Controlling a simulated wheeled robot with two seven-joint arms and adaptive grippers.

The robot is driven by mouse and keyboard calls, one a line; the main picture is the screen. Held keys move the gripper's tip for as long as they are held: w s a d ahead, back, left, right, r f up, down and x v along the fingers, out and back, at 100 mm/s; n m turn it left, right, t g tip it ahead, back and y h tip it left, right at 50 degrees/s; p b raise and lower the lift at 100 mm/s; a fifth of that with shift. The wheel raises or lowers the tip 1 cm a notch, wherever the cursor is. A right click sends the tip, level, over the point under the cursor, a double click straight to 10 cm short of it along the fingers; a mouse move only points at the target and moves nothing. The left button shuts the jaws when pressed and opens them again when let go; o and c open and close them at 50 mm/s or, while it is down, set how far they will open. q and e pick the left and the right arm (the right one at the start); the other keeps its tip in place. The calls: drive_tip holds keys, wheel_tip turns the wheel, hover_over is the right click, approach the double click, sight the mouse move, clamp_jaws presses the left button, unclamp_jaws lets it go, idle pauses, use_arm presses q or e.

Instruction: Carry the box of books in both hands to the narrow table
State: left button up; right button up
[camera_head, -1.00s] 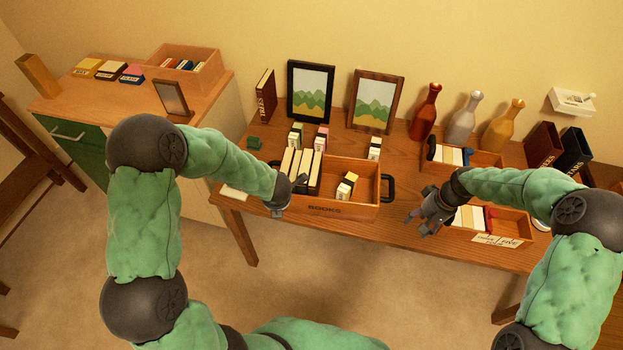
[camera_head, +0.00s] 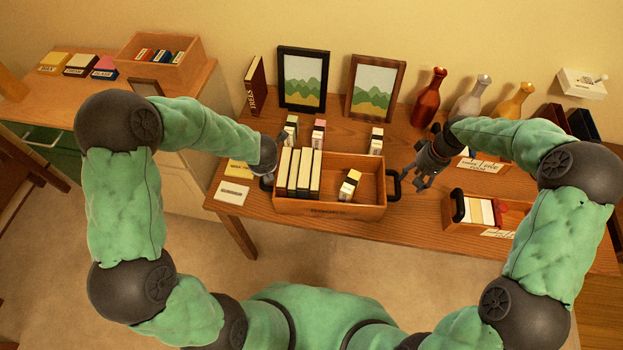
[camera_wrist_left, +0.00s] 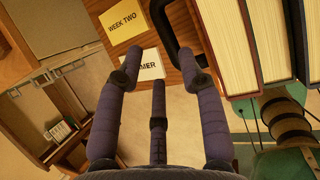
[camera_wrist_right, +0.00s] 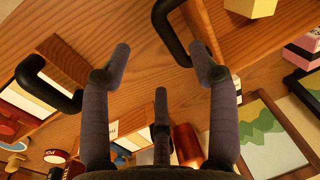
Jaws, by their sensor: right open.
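The box of books (camera_head: 345,211) is an open wooden box on the brown desk. My right gripper (camera_head: 415,180) is open and empty, just right of that handle. My left gripper (camera_wrist_left: 162,56) has its fingers apart near the black left handle (camera_wrist_left: 163,22); its fingers are mostly hidden in the head view. I cannot tell which surface is the narrow table.
Picture frames (camera_head: 302,79) and bottles (camera_head: 429,97) stand along the desk's back. Small boxes (camera_head: 375,140) stand behind the box. A wooden tray (camera_head: 462,228) with a black handle lies to the right. A side desk (camera_head: 190,95) stands at left. Carpet (camera_head: 300,262) is clear in front.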

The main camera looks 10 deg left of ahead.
sight(400, 193)
use_arm(q)
drive_tip(key=shift+x, duration=5.4)
use_arm(e)
drive_tip(key=shift+s+a+f, duration=0.1)
drive_tip(key=shift+a+f, duration=0.25)
drive_tip(key=shift+f, duration=1.45)
drive_tip(key=shift+w+a+f, duration=0.1)
drive_tip(key=shift+a+f, duration=0.2)
drive_tip(key=shift+f, duration=1.45)
drive_tip(key=shift+s+a+f, duration=0.1)
drive_tip(key=shift+a+f, duration=0.25)
drive_tip(key=shift+f, duration=1.45)
use_arm(q)
drive_tip(key=shift+w, duration=0.1)
drive_tip(key=shift+c, duration=0.3)
use_arm(e)
drive_tip(key=shift+c, duration=0.3)
use_arm(q)
drive_tip(key=c, duration=0.5)
use_arm(e)
drive_tip(key=c, duration=0.5)
use_arm(q)
clamp_jaws()
use_arm(e)
clamp_jaws()
use_arm(q)
drive_tip(key=shift+r, duration=0.1)
use_arm(e)
drive_tip(key=shift+r, duration=0.15)
